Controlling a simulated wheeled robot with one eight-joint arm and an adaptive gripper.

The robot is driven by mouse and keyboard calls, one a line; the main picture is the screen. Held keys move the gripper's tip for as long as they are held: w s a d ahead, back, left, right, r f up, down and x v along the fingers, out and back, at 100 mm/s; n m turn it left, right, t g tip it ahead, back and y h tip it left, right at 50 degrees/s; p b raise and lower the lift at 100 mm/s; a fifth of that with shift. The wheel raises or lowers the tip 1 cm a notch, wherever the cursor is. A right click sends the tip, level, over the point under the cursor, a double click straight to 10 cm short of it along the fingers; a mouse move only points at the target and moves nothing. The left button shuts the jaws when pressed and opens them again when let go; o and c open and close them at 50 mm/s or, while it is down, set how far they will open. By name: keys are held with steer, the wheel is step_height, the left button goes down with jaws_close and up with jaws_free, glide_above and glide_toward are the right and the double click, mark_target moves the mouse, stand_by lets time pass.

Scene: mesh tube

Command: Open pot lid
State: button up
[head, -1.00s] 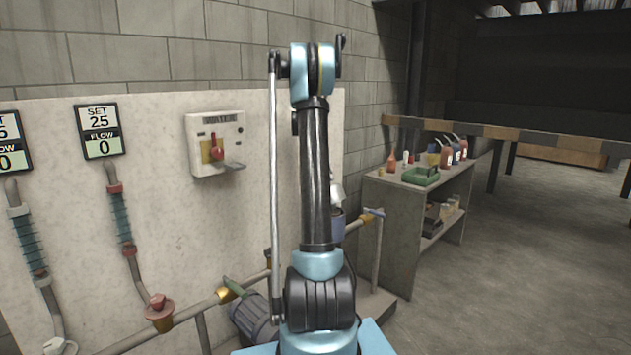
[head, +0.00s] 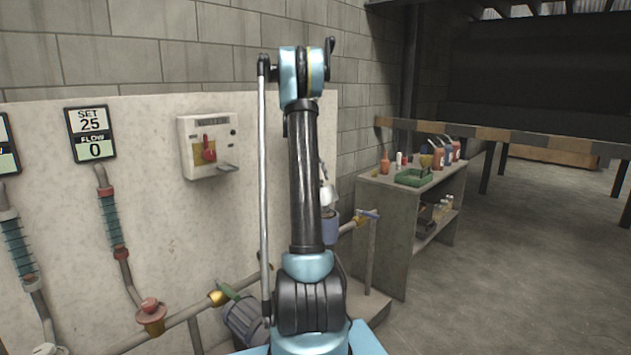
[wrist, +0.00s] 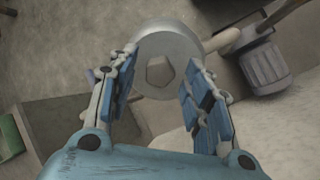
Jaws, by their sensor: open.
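In the wrist view a round grey lid (wrist: 165,33) with a raised, roughly six-sided knob (wrist: 159,73) in its middle shows at the top centre. My gripper (wrist: 162,62) is open and empty, its two blue-padded fingers spread on either side of the knob in the picture. I see no contact, and I cannot tell the height gap. In the head view a small bluish pot-like vessel (head: 331,229) with a pale grey top stands partly behind my arm. My gripper is hidden there.
A pipe run with a grey motor (head: 243,322), which also shows in the wrist view (wrist: 265,67), lies beside the vessel. The wall panel (head: 160,240) holds a water box (head: 208,147). Right stands a bench (head: 400,225) with bottles and a green tray (head: 414,178). The right floor is clear.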

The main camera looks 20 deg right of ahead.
steer(key=v, duration=1.2)
steer(key=shift+f, duration=0.1)
